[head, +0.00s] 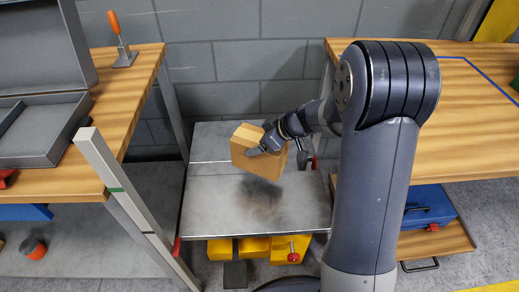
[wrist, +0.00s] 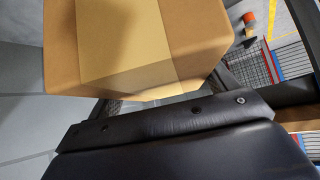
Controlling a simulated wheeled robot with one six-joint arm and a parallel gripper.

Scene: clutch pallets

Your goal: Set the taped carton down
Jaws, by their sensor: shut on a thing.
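The taped carton (head: 258,156) is a brown box with a paler tape band. It is tilted in the head view and appears to hang above a grey metal platform (head: 210,212), with a dark shadow on the platform below it. My gripper (head: 264,147) is shut on the carton at its upper right side. In the wrist view the carton (wrist: 140,45) fills the top, its tape band running down the face. The finger contact on the carton's far side is hidden.
Wooden benches stand left (head: 135,85) and right (head: 465,130) of the platform. A grey open case (head: 45,130) and an orange-handled tool (head: 118,40) are on the left bench. The platform's front is clear.

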